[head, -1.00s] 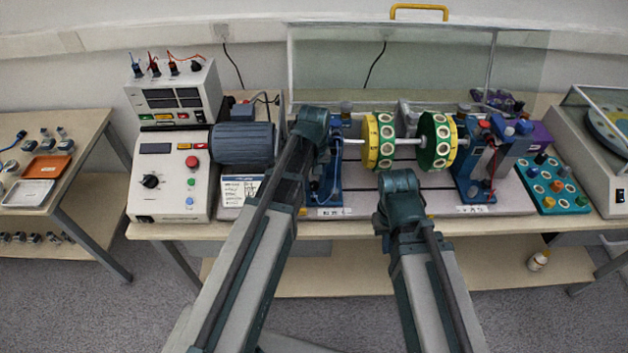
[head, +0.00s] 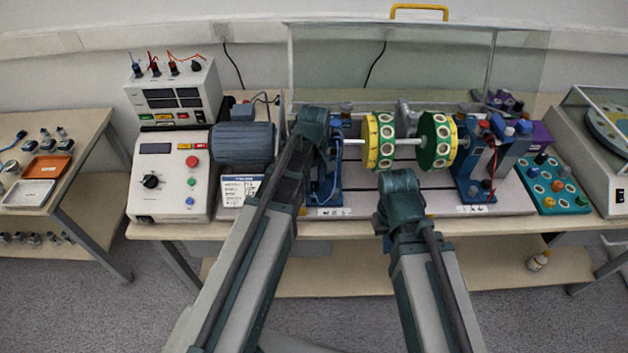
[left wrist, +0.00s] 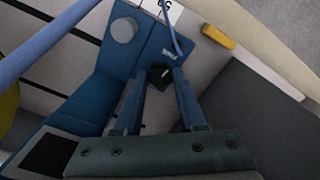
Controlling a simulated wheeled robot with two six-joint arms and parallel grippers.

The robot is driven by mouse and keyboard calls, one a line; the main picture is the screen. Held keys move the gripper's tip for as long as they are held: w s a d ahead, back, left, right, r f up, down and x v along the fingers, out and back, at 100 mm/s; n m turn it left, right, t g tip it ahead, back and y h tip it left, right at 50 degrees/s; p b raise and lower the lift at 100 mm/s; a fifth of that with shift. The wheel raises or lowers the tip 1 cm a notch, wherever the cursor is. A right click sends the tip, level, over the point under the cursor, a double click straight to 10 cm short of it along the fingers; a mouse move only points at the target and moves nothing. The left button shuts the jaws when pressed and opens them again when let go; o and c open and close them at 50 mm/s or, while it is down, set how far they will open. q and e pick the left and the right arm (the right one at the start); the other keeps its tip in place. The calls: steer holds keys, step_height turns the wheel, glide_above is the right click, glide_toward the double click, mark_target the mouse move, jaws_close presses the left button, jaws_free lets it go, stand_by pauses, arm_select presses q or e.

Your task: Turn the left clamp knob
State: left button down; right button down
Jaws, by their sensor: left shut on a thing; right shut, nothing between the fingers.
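The left clamp knob (left wrist: 160,73) is a small black knob with a white mark, on the blue left bearing stand (left wrist: 92,92). In the left wrist view my left gripper (left wrist: 164,76) has its blue fingers on either side of the knob and is shut on it. In the head view the left stand (head: 331,190) stands right of the motor, partly behind my left arm, and the knob is hidden. My left gripper (head: 313,128) is mostly hidden by its own wrist there. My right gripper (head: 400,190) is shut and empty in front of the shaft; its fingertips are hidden.
A shaft with two green-and-yellow discs (head: 436,142) runs to the blue right stand (head: 476,188). The motor (head: 242,143) and control box (head: 170,177) are left. A teal weight tray (head: 578,202) is right. A clear guard (head: 340,65) stands behind.

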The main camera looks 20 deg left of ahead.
mark_target(314, 185)
arm_select(q)
steer(key=shift+c, duration=2.4)
jaws_free()
step_height(314, 185, up, 14)
steer(key=p, duration=1.3)
steer(key=shift+p, duration=0.4)
steer(key=shift+f, duration=0.15)
